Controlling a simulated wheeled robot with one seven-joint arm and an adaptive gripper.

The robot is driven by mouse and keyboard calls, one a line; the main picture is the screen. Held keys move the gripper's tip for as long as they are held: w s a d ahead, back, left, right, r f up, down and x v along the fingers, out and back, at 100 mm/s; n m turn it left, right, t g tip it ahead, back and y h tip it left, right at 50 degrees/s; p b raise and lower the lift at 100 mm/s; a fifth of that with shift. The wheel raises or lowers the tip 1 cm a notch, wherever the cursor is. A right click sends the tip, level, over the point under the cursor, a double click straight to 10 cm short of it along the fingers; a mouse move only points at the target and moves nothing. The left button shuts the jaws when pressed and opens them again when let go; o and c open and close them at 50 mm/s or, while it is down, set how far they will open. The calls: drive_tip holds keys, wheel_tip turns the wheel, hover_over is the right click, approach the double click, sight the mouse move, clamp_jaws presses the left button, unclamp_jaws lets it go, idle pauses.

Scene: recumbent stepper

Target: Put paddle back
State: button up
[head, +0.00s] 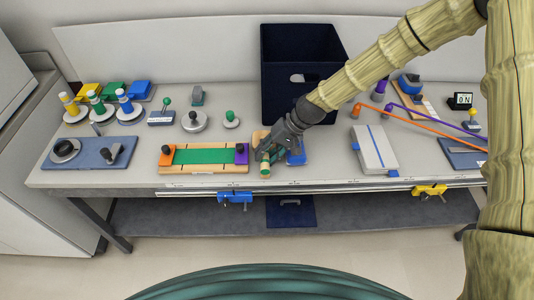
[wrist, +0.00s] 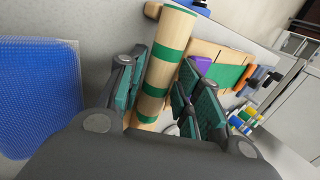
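A wooden cylinder with green bands (wrist: 165,60), which may be the paddle's handle, lies between my gripper's fingers in the wrist view. Its banded end also shows below the fingertips in the head view (head: 265,167). My gripper (wrist: 158,95) reaches down around it from the upper right in the head view (head: 270,153). The fingers are on both sides of the cylinder, close to it; I cannot tell whether they press on it. A blue textured pad (wrist: 40,100) lies beside the gripper, also in the head view (head: 297,157). The gripper hides whether pad and cylinder join.
A wooden board with a green strip (head: 205,156) lies left of the gripper. A dark blue bin (head: 290,90) stands behind. A grey block with a blue line (head: 373,150) lies right, near orange and purple cords (head: 425,122). Bare bench shows between them.

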drive_tip(key=b+v, duration=0.3)
drive_tip(key=v, duration=0.9)
